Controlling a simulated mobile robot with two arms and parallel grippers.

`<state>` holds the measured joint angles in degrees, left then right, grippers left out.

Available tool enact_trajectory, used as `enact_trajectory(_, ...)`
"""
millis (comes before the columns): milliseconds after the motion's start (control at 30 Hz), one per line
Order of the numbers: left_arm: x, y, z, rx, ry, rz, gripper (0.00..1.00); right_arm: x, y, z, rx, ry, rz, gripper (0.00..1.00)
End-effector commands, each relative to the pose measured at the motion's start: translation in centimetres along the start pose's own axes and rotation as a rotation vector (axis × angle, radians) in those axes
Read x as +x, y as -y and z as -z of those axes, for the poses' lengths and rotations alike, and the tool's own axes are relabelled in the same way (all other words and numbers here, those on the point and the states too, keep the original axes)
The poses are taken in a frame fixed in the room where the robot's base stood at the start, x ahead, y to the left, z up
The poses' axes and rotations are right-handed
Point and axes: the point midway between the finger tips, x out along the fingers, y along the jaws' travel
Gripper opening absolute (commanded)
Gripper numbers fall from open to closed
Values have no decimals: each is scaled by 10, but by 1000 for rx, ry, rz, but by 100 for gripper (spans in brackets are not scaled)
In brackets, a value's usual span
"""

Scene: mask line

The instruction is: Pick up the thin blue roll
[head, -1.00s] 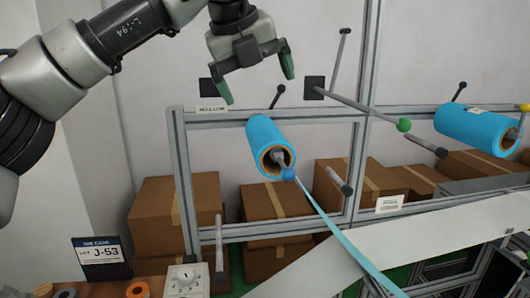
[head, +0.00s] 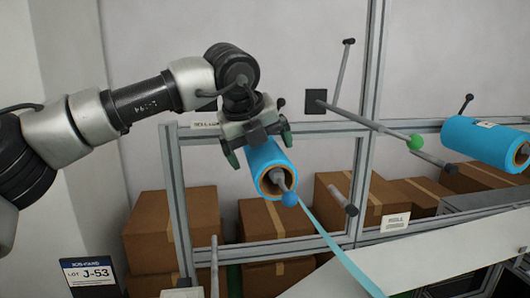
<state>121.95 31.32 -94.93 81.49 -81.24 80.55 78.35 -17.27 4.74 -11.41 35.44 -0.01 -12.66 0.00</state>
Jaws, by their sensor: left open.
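A blue roll (head: 264,160) with a brown core sits on a spindle with a blue ball end, left of centre. A blue strip (head: 335,245) runs from it down to the right. A second blue roll (head: 480,142) with a brown core is mounted at the right; I cannot tell which roll is thinner. My left gripper (head: 260,147) is open at the back end of the left roll, its green-tipped fingers on either side of it in the picture. Whether they touch it is unclear. My right gripper is not in view.
An aluminium frame (head: 174,200) surrounds the left roll. An empty spindle with a green ball (head: 415,141) sticks out between the rolls. Cardboard boxes (head: 155,225) stand behind. A white panel (head: 420,262) lies at lower right, and a lot sign (head: 90,276) at lower left.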

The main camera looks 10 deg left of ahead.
Motion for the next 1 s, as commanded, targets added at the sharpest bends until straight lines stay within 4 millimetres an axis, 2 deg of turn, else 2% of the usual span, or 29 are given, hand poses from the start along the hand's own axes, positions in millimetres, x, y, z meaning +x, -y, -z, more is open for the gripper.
enact_trajectory(33, 5, 1, -1, 0, -2, -2, 100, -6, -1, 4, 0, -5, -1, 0)
enact_trajectory(167, 15, 1, -1, 0, 0, 0, 100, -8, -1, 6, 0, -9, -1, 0)
enact_trajectory(367, 17, 0, 0, 0, 1, 1, 100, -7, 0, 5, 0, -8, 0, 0)
enact_trajectory(467, 17, 0, 0, 0, 1, 1, 88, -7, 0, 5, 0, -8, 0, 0)
enact_trajectory(733, 16, 0, 0, -1, 1, 1, 48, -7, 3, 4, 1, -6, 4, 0)
enact_trajectory(1000, 16, 1, -1, -1, 1, 2, 47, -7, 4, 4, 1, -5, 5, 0)
